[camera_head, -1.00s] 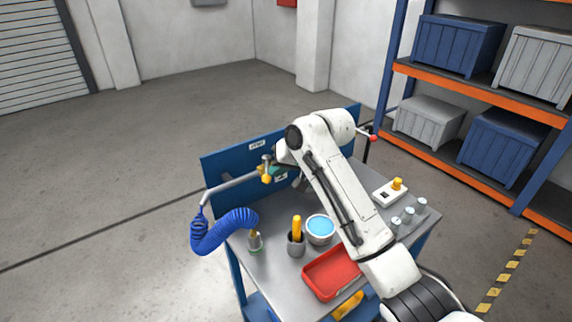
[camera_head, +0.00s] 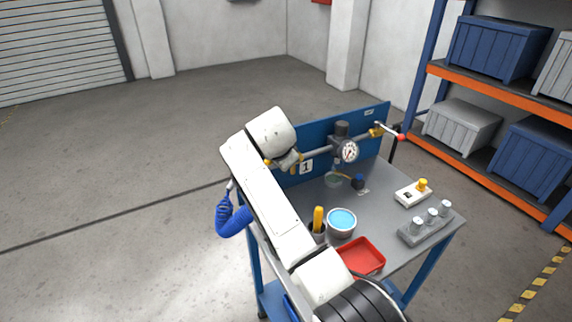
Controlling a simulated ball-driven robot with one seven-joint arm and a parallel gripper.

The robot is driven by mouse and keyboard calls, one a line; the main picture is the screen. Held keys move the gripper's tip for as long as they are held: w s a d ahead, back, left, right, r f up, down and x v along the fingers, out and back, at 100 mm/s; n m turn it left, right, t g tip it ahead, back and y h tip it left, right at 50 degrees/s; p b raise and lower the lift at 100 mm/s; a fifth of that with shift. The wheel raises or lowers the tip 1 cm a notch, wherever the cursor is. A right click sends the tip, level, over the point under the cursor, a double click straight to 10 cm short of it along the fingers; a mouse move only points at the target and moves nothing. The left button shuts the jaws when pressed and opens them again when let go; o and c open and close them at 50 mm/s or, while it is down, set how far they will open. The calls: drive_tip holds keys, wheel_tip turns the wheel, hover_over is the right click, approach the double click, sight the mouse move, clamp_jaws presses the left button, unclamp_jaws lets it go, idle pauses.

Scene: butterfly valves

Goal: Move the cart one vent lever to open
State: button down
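The cart (camera_head: 393,228) has a blue back panel (camera_head: 376,167) with a grey pipe and a number 1 label (camera_head: 306,167). At the pipe's right end a yellow valve (camera_head: 376,132) carries a thin lever with a red tip (camera_head: 401,137), which points right and slightly down. A small label (camera_head: 370,112) above it is too small to read. Other yellow fittings (camera_head: 298,157) show at the pipe's left, partly behind my arm. I cannot tell which lever is the vent. My gripper (camera_head: 288,161) is by these left fittings; its fingers are hidden and contact cannot be seen.
A pressure gauge (camera_head: 348,151) sits mid-pipe. On the cart top are a blue-filled bowl (camera_head: 342,222), a red tray (camera_head: 362,257), a yellow-handled tool (camera_head: 318,218) and a grey block with knobs (camera_head: 431,224). A blue coiled hose (camera_head: 230,219) hangs left. Shelving stands at right.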

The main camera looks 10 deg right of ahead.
drive_tip(key=shift+w+a+b, duration=0.35)
drive_tip(key=shift+b, duration=0.1)
drive_tip(key=shift+d, duration=0.1)
idle(0.5)
